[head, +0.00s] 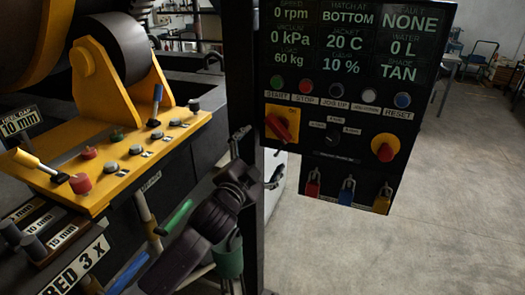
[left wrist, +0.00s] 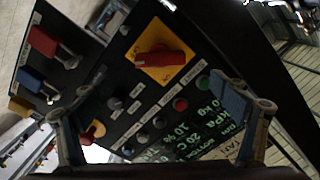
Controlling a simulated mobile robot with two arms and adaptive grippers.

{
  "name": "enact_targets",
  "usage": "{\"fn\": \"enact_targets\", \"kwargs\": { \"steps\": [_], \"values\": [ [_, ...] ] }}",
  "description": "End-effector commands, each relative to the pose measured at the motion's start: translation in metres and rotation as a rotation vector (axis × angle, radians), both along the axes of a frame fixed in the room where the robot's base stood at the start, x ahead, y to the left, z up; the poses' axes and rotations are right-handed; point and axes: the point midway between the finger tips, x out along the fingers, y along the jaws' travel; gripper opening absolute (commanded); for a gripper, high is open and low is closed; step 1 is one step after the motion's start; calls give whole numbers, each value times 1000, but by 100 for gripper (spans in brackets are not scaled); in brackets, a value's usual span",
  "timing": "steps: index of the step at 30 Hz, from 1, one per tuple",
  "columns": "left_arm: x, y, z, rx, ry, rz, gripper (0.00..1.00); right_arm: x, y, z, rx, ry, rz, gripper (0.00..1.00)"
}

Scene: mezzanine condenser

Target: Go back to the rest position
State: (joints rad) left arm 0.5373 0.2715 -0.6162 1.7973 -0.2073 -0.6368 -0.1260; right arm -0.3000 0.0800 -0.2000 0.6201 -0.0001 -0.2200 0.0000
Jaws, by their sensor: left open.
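My left gripper (head: 258,157) is in front of the dark post at the left edge of the control panel (head: 330,100). It is open, with nothing between its fingers. In the left wrist view its two fingers (left wrist: 152,112) stand wide apart, with the panel filling the space beyond them. A red rotary switch on a yellow plate (head: 283,123) is on the panel, up and right of the gripper; it also shows in the left wrist view (left wrist: 160,58). I cannot tell the exact gap to the panel. My right gripper is not in view.
The yellow lever console (head: 120,165) of a large machine stands at the left. Red (head: 313,187), blue (head: 347,191) and yellow (head: 382,200) padlocks hang below the panel. A red-and-yellow knob (head: 385,147) sits at its right. Concrete floor (head: 450,230) is clear at the right.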

Motion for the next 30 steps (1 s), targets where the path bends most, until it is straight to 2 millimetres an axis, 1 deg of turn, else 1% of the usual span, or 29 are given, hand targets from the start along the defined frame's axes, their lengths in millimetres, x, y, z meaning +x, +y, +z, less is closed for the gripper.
{"fn": "enact_targets", "kwargs": {
  "steps": [10,12,14,17,18,20,21,23,24,26,27,29,30],
  "values": [
    [-2,1,-1,0,1,1,90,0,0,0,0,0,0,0],
    [0,2,-8,-1,12,4,90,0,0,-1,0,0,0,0],
    [2,6,-23,-5,35,11,90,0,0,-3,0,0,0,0],
    [8,17,-72,-17,109,34,90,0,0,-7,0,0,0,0],
    [9,23,-98,-24,149,47,90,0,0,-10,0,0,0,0],
    [9,33,-143,-35,215,68,90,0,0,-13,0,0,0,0],
    [7,40,-173,-45,261,83,90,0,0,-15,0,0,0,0],
    [2,51,-219,-58,329,106,90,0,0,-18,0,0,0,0],
    [-3,58,-248,-65,372,120,90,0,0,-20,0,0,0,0],
    [-14,69,-292,-79,437,145,90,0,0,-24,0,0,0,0],
    [-22,75,-321,-87,480,159,90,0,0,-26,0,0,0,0],
    [-38,85,-363,-101,544,184,90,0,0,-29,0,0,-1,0],
    [-49,91,-391,-108,586,199,90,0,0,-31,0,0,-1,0]
  ]
}}
